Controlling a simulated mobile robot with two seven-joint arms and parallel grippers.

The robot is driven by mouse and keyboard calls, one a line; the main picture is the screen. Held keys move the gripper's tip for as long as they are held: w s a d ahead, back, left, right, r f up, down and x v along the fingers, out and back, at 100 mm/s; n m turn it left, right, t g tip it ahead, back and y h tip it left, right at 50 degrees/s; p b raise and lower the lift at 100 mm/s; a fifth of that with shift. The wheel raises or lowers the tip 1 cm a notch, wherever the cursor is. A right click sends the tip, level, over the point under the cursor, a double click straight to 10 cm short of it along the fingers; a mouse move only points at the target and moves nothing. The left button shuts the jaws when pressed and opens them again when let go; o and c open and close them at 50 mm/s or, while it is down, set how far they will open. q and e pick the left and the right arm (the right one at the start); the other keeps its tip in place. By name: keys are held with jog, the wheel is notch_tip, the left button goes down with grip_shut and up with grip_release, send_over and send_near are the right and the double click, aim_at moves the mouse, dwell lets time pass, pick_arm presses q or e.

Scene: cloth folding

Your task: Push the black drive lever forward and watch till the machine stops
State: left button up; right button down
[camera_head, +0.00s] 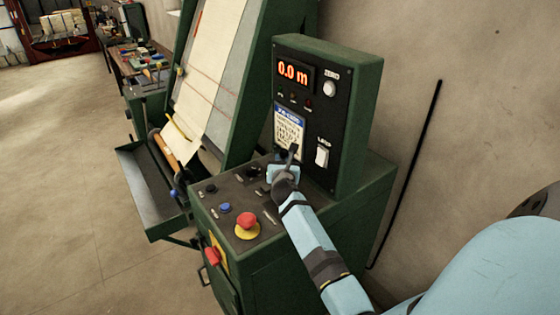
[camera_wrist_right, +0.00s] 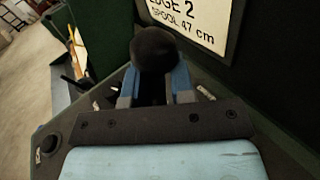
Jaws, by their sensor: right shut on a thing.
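The black drive lever (camera_head: 293,150) stands up from the control desk of the green machine, in front of the display box. In the right wrist view its round black knob (camera_wrist_right: 155,48) shows large between my fingertips. My right gripper (camera_head: 284,172) is shut on the lever; its blue fingers (camera_wrist_right: 154,84) are on either side below the knob. The lever's base is hidden by the gripper. The machine's red display (camera_head: 293,74) reads 0.0 m. Pale cloth (camera_head: 208,70) lies on the sloping board at left. My left gripper is not in view.
A red mushroom button (camera_head: 247,221) on a yellow base and a blue button (camera_head: 225,207) sit on the desk close to my right arm. A white ZERO button (camera_head: 330,89) and a white switch (camera_head: 322,156) are on the box. A wall stands at right; open floor at left.

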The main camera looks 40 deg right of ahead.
jog(key=shift+d+r, duration=0.55)
jog(key=shift+d, duration=0.15)
jog(key=c, duration=1.3)
grip_release()
jog(key=o, duration=0.4)
jog(key=shift+s+d, duration=0.1)
jog(key=shift+c, duration=0.2)
jog(key=shift+s+f, duration=0.1)
jog(key=shift+f, duration=0.2)
jog(key=shift+a+f, duration=0.1)
jog(key=shift+a, duration=0.2)
